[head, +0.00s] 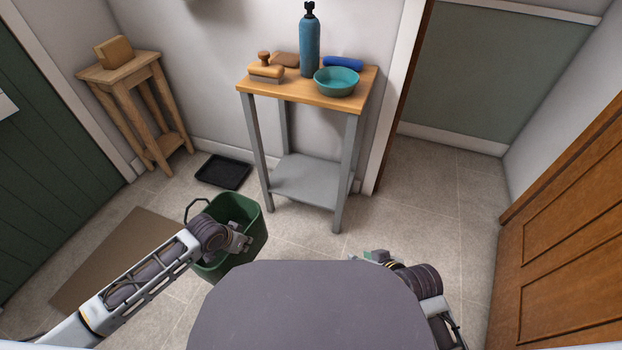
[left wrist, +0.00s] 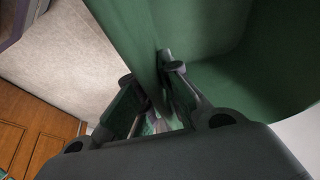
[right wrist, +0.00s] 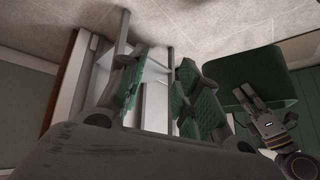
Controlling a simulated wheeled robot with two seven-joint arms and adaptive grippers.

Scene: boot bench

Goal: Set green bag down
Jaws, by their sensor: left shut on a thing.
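The green bag (head: 258,232) is an open-topped, tub-like carrier with a handle at its left side. In the head view it is left of centre, in front of the bench, and I cannot tell whether its base touches the floor. My left gripper (head: 246,243) is shut on its near rim; the left wrist view shows the fingers (left wrist: 160,90) pinching the green wall (left wrist: 215,45). My right gripper (head: 372,256) is open and empty, right of the bag. In the right wrist view its fingers (right wrist: 160,75) are apart, with the bag (right wrist: 250,80) to their right.
A bench (head: 345,100) with a blue bottle (head: 309,45), teal bowl (head: 336,82), brush (head: 266,72) and blue roll (head: 343,63) stands behind. A black tray (head: 223,172) and brown mat (head: 110,262) lie on the floor. A stool (head: 125,72) is back left. Floor right of the bench is clear.

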